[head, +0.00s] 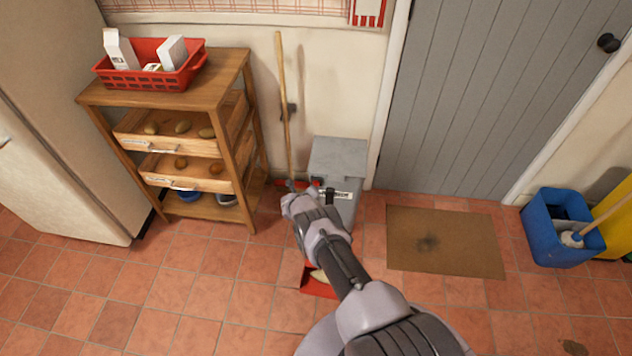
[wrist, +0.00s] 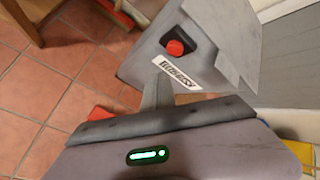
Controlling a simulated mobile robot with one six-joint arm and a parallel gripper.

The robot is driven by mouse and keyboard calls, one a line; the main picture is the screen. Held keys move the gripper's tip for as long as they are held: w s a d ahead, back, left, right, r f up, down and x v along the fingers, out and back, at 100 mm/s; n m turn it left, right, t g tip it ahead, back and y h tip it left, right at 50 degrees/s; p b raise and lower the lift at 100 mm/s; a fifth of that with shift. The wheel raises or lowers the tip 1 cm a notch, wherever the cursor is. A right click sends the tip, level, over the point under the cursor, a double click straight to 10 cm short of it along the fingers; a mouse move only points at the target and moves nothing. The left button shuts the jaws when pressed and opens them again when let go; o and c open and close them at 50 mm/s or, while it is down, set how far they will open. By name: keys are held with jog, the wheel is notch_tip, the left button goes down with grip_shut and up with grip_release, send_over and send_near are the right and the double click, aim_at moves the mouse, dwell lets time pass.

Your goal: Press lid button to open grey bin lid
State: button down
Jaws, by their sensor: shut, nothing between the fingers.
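The grey bin (head: 338,158) stands against the wall beside the door, and its lid is down. In the wrist view the bin (wrist: 215,50) fills the upper middle. Its front carries a round red lid button (wrist: 175,47) in a dark recess, with a black-and-white label (wrist: 177,74) below it. My gripper (head: 293,189) is at the bin's front left in the head view. In the wrist view its shut, empty fingers (wrist: 158,84) point at the bin front, just below the button and beside the label. I cannot tell whether they touch the bin.
A broom (head: 283,100) leans on the wall left of the bin, beside a wooden shelf unit (head: 175,95) with a red basket (head: 150,80). A red dustpan (head: 318,291) lies on the floor under my arm. A brown mat (head: 445,242) and blue bucket (head: 545,235) are to the right.

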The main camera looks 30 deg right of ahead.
jog(key=shift+s+a+p, duration=0.75)
jog(key=shift+s+p, duration=0.35)
jog(key=shift+p, duration=0.15)
